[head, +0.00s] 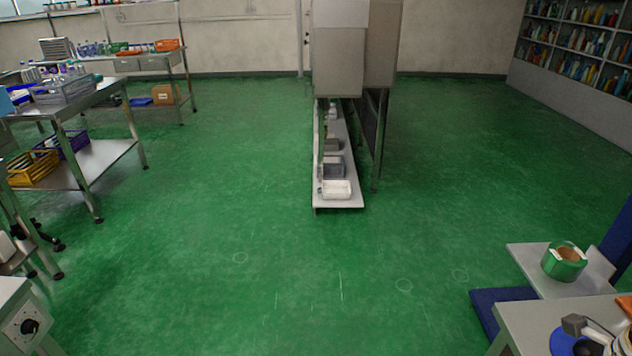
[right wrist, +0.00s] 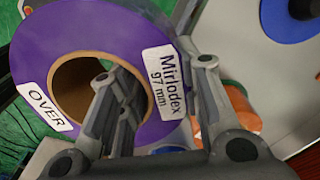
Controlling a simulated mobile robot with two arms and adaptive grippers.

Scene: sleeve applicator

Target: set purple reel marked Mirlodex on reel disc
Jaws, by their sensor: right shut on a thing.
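The purple reel (right wrist: 108,38) fills the left half of the right wrist view. Its face carries a label reading "Mirlodex 97 mm" and another reading "OVER", and its core is brown. My right gripper (right wrist: 165,92) is shut on the reel's ring: one finger reaches into the core hole, the other is at the outer edge by the Mirlodex label. The purple reel and the right gripper cannot be made out in the head view. A blue disc (head: 563,343) with a grey and white part over it shows at the lower right; I cannot tell whether it is the reel disc. My left gripper is not in view.
A tall grey cabinet (head: 340,60) stands mid-room, with tables (head: 85,98) at the left. The green floor between is clear.

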